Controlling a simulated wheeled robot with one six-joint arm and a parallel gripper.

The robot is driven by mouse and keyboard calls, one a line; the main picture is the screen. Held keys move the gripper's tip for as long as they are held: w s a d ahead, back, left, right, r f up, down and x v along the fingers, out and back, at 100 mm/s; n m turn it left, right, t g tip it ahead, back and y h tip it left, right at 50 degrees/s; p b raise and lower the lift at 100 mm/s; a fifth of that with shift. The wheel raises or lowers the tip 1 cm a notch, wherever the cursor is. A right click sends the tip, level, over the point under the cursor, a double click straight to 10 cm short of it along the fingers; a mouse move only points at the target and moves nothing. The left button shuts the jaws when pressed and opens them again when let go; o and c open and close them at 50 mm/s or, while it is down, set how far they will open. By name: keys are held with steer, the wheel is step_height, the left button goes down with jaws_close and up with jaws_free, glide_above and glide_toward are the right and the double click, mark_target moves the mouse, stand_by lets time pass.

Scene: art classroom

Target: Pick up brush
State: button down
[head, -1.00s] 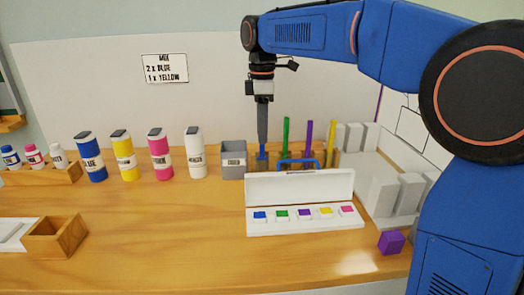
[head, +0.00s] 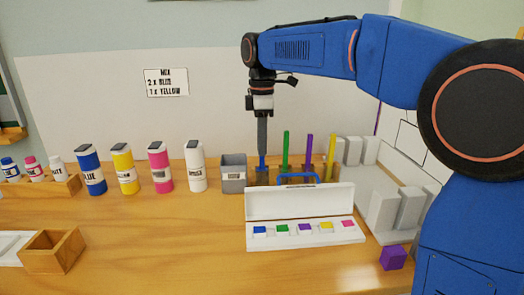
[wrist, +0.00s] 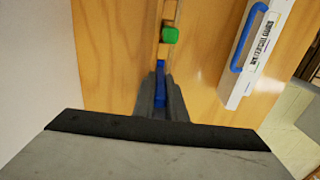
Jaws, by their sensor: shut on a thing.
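Several brushes stand upright in a wooden holder (head: 262,176) near the back of the table. They are a blue brush (head: 262,162), a green brush (head: 286,152), a purple brush (head: 308,152) and a yellow brush (head: 331,156). My gripper (head: 262,148) points down over the blue brush and is shut on its top end. In the wrist view the blue brush (wrist: 160,82) lies between the two fingers, with the green brush (wrist: 170,36) just beyond it. The lower part of the blue brush is in or behind the holder; its bottom is hidden.
An open paint box (head: 300,236) stands in front of the holder. A grey cup (head: 233,176) is close on the left, with several bottles (head: 158,168) beyond it. White blocks (head: 385,212) and a purple cube (head: 392,257) are on the right.

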step_height(320, 180, up, 17)
stand_by(0.4)
stand_by(1.5)
